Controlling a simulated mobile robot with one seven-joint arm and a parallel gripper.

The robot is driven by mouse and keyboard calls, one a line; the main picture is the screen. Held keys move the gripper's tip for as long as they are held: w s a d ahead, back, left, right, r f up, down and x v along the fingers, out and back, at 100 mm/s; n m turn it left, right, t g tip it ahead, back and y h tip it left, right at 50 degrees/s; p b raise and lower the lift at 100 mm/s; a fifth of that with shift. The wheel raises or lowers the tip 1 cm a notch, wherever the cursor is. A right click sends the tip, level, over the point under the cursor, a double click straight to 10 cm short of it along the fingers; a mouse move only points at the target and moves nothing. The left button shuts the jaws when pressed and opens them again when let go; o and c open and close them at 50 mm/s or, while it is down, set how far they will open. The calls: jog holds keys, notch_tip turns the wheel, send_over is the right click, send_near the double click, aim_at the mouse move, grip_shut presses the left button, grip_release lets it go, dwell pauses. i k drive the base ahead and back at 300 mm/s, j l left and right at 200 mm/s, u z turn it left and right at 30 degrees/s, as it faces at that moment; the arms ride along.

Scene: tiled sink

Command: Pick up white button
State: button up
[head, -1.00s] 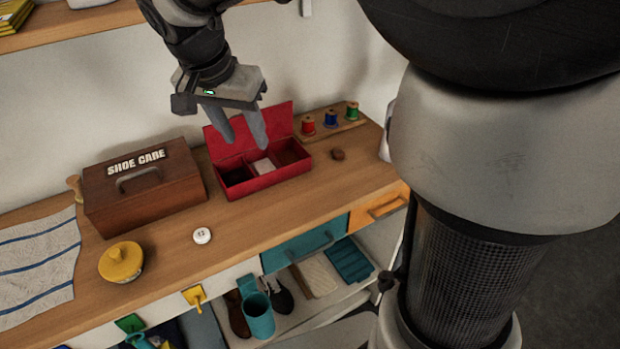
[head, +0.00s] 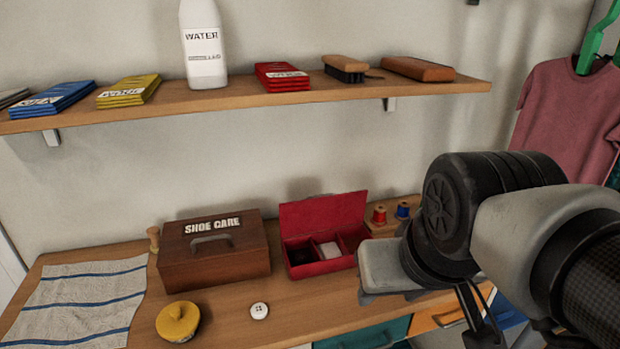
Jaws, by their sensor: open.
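The white button (head: 259,311), round with small dark holes, lies flat on the wooden counter near its front edge, between the yellow round tin and the red box. My gripper (head: 390,296) is to the right of the button, in front of the red box's right side and well apart from the button. It is open; its fingers are mostly hidden behind its own grey body, and I see nothing held in it.
The open red box (head: 322,266) with compartments stands behind the button. The brown shoe care box (head: 213,254) is left of it, and the yellow tin (head: 178,322) is beside the button. A shelf (head: 300,97) runs above. Thread spools (head: 379,215) stand at the right.

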aim_at(258, 311)
jog(key=j+u, duration=0.2)
jog(key=i+j+u, duration=0.2)
jog(key=j, duration=0.2)
jog(key=k, duration=0.4)
jog(key=i+j, duration=0.1)
jog(key=i, duration=0.2)
jog(key=k+j+z, duration=0.15)
jog(key=j+z, duration=0.15)
jog(key=j, duration=0.15)
jog(key=k+j+z, duration=0.25)
jog(key=j, duration=0.15)
jog(key=k+j+z, duration=0.15)
jog(key=j+z, duration=0.15)
jog(key=k+j+z, duration=0.3)
jog(key=i, duration=0.15)
jog(key=l+z, duration=0.05)
